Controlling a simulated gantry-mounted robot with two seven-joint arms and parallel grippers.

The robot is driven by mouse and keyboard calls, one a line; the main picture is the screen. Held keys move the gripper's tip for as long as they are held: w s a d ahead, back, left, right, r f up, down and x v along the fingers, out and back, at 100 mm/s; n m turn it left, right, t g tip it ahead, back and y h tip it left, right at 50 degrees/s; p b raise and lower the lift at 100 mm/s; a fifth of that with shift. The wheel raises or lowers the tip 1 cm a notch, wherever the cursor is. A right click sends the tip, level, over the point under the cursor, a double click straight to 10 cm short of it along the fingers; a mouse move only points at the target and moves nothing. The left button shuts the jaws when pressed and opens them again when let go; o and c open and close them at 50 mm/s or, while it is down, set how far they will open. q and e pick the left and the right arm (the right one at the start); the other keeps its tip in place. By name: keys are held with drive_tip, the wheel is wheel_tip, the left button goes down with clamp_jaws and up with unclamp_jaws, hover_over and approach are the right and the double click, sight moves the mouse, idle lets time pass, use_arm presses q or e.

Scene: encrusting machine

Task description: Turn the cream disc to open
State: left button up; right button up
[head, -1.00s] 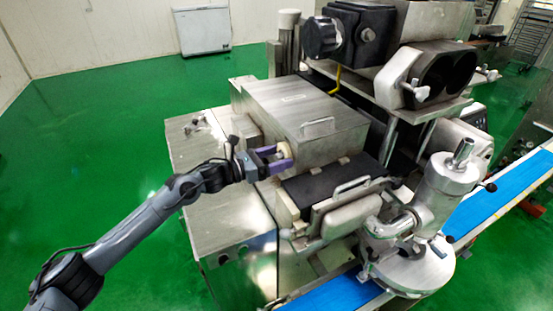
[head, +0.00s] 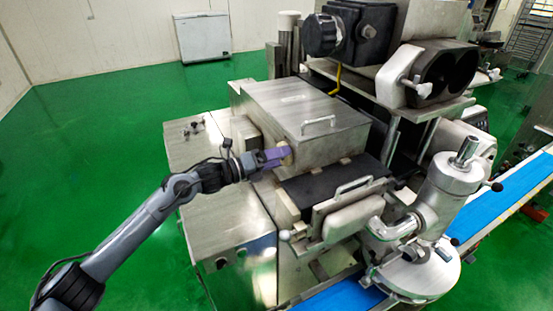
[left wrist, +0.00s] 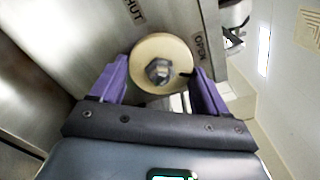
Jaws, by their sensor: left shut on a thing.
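The cream disc (left wrist: 143,62) is a round knob with a metal hex bolt at its centre, on the side of a steel housing. In the left wrist view, an "OPEN" label (left wrist: 201,47) is to its right and a "SHUT" label (left wrist: 134,10), partly cut off, is above left. A small dark mark shows at the disc's lower right edge. My left gripper (left wrist: 160,70) has its purple fingers on either side of the disc, shut on it. In the head view, the left gripper (head: 274,158) hides part of the disc (head: 288,154). My right gripper is not in view.
The steel box (head: 305,118) with a top handle stands just behind the disc. A black-topped cover (head: 325,183) with a handle is to the right. A lower steel cabinet (head: 232,215) is under my left arm. Green floor is clear at left.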

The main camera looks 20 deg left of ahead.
use_arm(q)
drive_tip(key=shift+r+n+p, duration=0.15)
drive_tip(key=shift+n+p, duration=0.4)
drive_tip(key=shift+n, duration=2.85)
drive_tip(key=o, duration=1)
drive_tip(key=shift+o, duration=0.2)
drive_tip(key=shift+s+a, duration=0.1)
drive_tip(key=b+v, duration=0.2)
drive_tip(key=v, duration=0.8)
drive_tip(key=shift+s+a, duration=0.15)
drive_tip(key=shift+s, duration=0.1)
